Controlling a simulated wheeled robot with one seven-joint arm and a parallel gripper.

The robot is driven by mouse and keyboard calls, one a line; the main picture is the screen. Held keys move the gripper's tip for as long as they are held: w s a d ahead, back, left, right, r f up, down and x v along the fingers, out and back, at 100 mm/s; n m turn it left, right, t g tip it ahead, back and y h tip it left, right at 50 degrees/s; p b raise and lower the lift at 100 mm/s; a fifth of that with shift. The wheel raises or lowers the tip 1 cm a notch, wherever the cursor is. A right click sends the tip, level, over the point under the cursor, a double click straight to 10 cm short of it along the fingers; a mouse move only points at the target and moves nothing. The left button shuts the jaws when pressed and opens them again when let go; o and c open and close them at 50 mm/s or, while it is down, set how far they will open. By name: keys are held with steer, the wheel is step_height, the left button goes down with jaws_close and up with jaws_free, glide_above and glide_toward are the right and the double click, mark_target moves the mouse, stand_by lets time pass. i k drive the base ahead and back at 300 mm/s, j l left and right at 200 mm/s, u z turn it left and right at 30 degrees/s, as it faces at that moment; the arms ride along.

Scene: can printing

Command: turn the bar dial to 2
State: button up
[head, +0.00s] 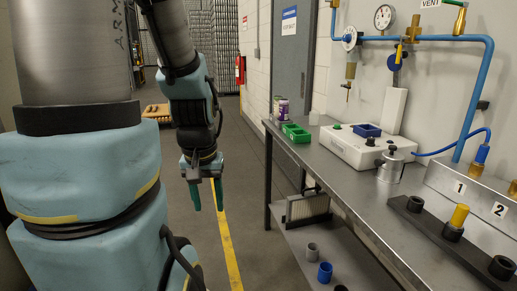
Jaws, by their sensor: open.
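My gripper (206,196) hangs with its two teal fingers pointing down and apart, empty, over the floor left of the bench. It is well away from everything on the bench. On the wall at upper right, a round white dial (349,38) sits on the blue pipe above a brass and clear fitting. A round gauge (384,17) with a needle is just above the pipe. Their markings are too small to read, and I cannot tell which is the bar dial or what it is set to.
The metal bench (340,185) runs along the right wall. On it are a green tray (295,133), a white machine (355,148), a metal pot (391,168) and a black rail (430,225) with a yellow peg.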

mark_target(347, 38)
steer(key=i, duration=2)
